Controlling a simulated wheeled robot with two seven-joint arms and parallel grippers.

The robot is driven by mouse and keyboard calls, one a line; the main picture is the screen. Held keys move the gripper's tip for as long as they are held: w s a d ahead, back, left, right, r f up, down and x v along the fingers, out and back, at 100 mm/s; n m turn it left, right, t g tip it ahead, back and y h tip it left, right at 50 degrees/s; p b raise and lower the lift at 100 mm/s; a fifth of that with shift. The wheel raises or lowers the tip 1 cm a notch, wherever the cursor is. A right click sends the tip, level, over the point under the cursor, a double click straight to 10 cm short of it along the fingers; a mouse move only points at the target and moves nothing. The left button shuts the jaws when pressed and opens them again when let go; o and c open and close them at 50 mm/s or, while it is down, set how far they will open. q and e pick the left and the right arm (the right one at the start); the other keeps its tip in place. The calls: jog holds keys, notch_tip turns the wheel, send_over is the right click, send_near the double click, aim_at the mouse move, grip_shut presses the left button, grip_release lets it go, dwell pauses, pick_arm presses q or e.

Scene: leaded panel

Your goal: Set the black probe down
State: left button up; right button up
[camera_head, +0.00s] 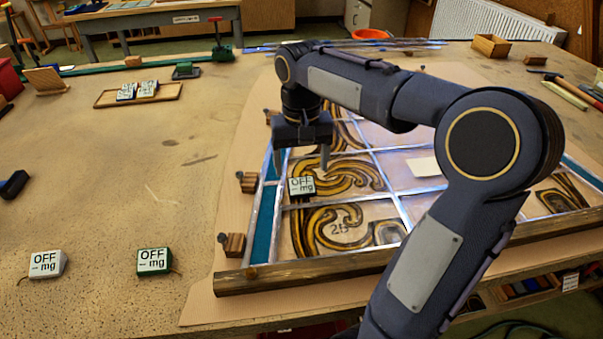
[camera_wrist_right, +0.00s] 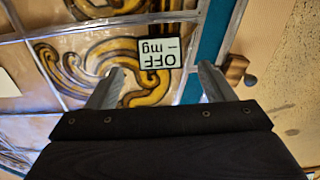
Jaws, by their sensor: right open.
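The black probe (camera_head: 301,187), a small block with a pale face reading "OFF – mg", rests on the leaded panel (camera_head: 393,208) near its left side, on brown-swirled glass. It also shows in the right wrist view (camera_wrist_right: 160,52), face towards the camera. My right gripper (camera_head: 302,165) is open just above and behind the probe in the head view. In the right wrist view its two fingers (camera_wrist_right: 162,72) stand apart, with the probe beyond their tips and clear space on both sides. I see no contact. My left gripper is not in view.
A white probe (camera_head: 47,264) and a green probe (camera_head: 155,261) stand on the bench at front left. A wooden tray (camera_head: 107,99) with two similar blocks lies farther back. Wooden blocks (camera_head: 234,245) and a front wooden bar (camera_head: 310,269) edge the panel. The left bench is mostly clear.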

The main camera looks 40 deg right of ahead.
aim_at(302, 185)
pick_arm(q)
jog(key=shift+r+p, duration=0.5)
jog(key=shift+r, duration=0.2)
pick_arm(e)
notch_tip(302, 185, up, 7)
jog(key=shift+f, duration=0.1)
